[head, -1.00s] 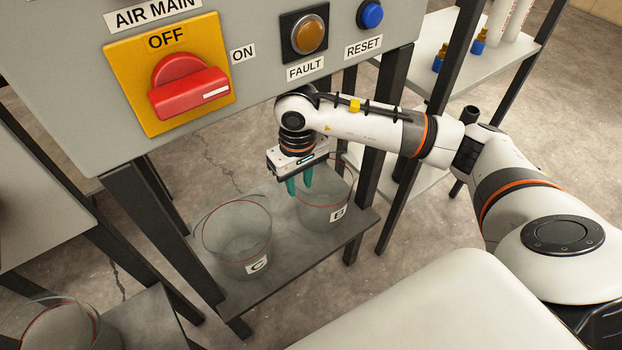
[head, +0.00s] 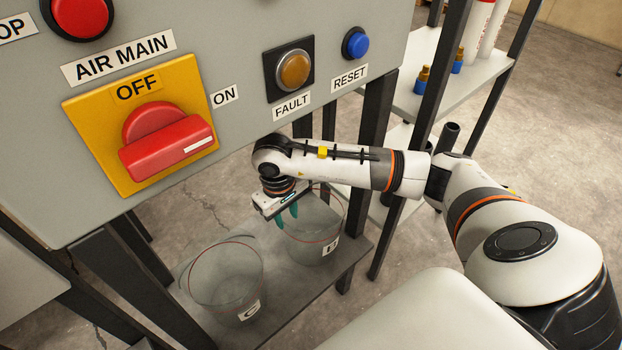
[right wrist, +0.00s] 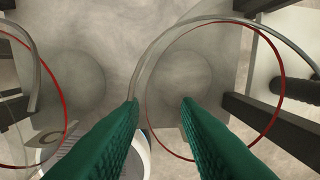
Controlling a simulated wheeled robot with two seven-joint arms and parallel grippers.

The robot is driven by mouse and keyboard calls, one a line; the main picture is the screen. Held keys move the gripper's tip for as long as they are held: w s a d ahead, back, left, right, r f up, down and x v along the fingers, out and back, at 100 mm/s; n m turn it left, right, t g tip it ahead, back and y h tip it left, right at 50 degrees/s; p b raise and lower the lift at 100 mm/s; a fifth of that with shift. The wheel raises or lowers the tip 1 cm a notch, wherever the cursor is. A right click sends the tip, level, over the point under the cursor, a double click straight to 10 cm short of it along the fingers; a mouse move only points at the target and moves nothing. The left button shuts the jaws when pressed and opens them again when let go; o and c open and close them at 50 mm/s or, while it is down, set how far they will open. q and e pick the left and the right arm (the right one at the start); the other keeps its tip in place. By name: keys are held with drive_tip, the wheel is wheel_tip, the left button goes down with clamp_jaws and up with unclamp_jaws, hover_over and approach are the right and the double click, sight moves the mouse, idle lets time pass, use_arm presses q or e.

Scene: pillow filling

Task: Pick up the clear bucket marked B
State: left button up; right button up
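The clear bucket marked B (head: 312,240) stands upright on the low grey shelf under the control panel, its label facing front right. My right gripper (head: 285,214), with green fingers, is at the left back part of its rim. In the right wrist view, the bucket (right wrist: 215,150) shows from above with a red ring. The two green fingertips (right wrist: 158,103) are apart, and the bucket's left rim edge passes between them in the picture. I cannot tell whether they touch it. My left gripper is not in view.
A clear bucket marked C (head: 225,285) stands close at the left on the same shelf (head: 290,292). The panel (head: 235,150) with its red switch overhangs the shelf. Dark legs (head: 376,115) and a white rack (head: 470,85) stand on the right.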

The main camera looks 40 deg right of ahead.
sight(287, 234)
drive_tip(key=f, duration=0.4)
drive_tip(key=shift+s+a+b, duration=0.1)
drive_tip(key=shift+a+b, duration=0.15)
drive_tip(key=shift+b, duration=0.15)
drive_tip(key=shift+f, duration=0.5)
drive_tip(key=shift+d, duration=0.1)
clamp_jaws()
idle(0.4)
